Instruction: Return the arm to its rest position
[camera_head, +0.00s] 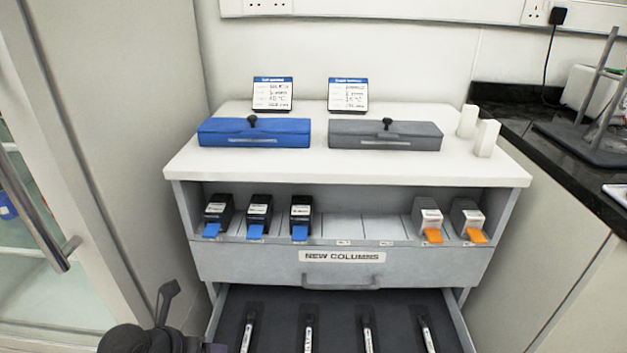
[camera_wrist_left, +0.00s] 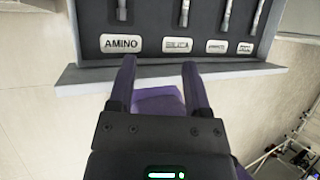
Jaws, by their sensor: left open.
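My left gripper (camera_wrist_left: 158,85) is open in the left wrist view, with nothing between its two fingers. It hangs in front of the open drawer (camera_head: 337,302), whose front edge (camera_wrist_left: 170,74) crosses behind the fingertips. In the head view, dark parts of my left arm show at the bottom left, beside the drawer's left side. My right arm and gripper are in neither view.
The open drawer juts out below the NEW COLUMNS front (camera_head: 340,257) and holds several slim columns. Above are black boxes with blue tabs (camera_head: 258,216) and boxes with orange tabs (camera_head: 428,220). Blue (camera_head: 254,132) and grey (camera_head: 385,135) cases lie on top. A cabinet door handle (camera_head: 35,210) is at left.

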